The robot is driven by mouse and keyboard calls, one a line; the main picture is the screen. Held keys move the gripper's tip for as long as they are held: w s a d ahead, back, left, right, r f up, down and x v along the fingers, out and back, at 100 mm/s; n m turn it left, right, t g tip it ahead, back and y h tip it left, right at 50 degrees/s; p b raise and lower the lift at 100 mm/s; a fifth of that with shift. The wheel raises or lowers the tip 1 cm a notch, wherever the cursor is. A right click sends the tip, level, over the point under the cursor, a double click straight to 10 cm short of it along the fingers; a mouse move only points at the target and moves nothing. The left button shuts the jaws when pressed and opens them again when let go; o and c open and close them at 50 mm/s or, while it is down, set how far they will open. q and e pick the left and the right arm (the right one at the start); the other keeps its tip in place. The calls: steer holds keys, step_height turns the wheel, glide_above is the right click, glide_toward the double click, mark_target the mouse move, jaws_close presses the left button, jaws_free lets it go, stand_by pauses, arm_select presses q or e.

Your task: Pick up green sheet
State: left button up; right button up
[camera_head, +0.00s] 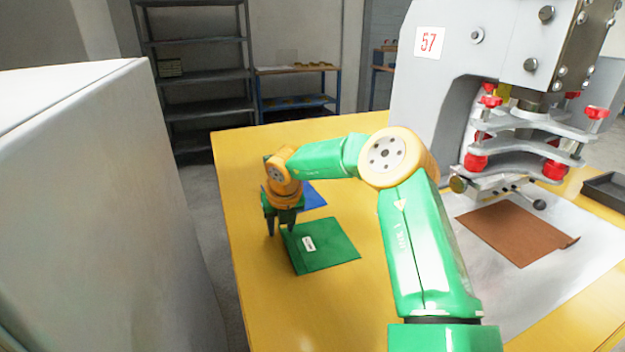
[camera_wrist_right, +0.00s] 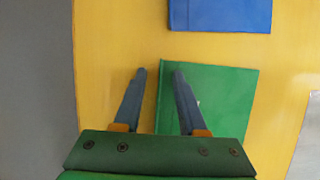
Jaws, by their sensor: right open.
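The green sheet (camera_head: 325,248) lies flat on the yellow table, with a small white label on it. In the right wrist view the green sheet (camera_wrist_right: 222,92) lies under and to the right of the fingers. My right gripper (camera_head: 279,230) points down at the sheet's left edge. In the wrist view my right gripper (camera_wrist_right: 160,72) is open, one finger over bare table left of the sheet's edge and the other over the sheet. Nothing is between the fingers except that edge below; I cannot tell the exact height. My left gripper is not in view.
A blue sheet (camera_head: 311,197) lies behind the green one, partly hidden by my right arm. A brown sheet (camera_head: 514,233) lies on a pale plate under the press (camera_head: 520,130) at right. A dark tray (camera_head: 605,188) sits far right. The yellow table (camera_head: 290,315) is clear in front.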

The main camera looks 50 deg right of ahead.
steer(key=shift+f, duration=0.1)
jaws_close()
stand_by(0.4)
